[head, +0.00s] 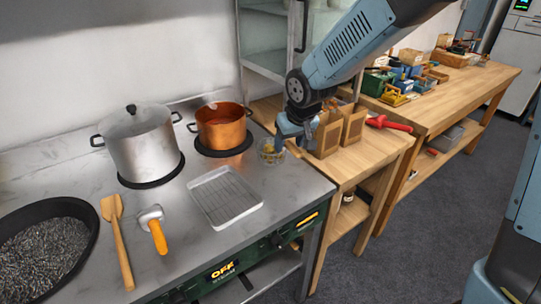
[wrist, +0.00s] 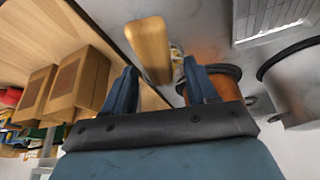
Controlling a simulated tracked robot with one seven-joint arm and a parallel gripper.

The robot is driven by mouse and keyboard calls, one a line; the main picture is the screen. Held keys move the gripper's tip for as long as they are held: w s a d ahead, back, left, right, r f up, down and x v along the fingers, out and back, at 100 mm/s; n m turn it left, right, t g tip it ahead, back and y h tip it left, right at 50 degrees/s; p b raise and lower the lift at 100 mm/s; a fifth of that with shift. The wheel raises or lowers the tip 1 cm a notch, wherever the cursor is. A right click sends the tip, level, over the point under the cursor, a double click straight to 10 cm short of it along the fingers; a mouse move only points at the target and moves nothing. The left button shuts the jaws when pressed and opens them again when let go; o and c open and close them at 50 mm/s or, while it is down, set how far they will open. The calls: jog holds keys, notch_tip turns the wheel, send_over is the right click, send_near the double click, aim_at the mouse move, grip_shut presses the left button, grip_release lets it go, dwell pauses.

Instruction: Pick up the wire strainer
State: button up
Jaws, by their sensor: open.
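The wire strainer (head: 271,151) appears to be the small round mesh bowl at the back right corner of the steel counter, with something yellowish in it. A wooden handle (wrist: 150,48), seemingly its own, shows in the wrist view and points up toward the camera between my fingers. My gripper (head: 288,130) is just above and right of the bowl in the head view. In the wrist view its two blue fingers (wrist: 160,72) are spread with the handle beyond and between them. I cannot tell whether they touch it. The mesh bowl is mostly hidden behind the handle there.
A copper pot (head: 222,128) stands close left of my gripper, with a steel pot (head: 140,145) beyond. Two wooden boxes (head: 340,130) stand close on the right, near a red-handled tool (head: 390,123). A ribbed tray (head: 224,197), orange-handled tool (head: 154,232) and wooden spatula (head: 120,245) lie in front.

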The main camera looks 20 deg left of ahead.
jog(key=shift+x, duration=1.6)
jog(key=shift+c, duration=0.2)
grip_shut()
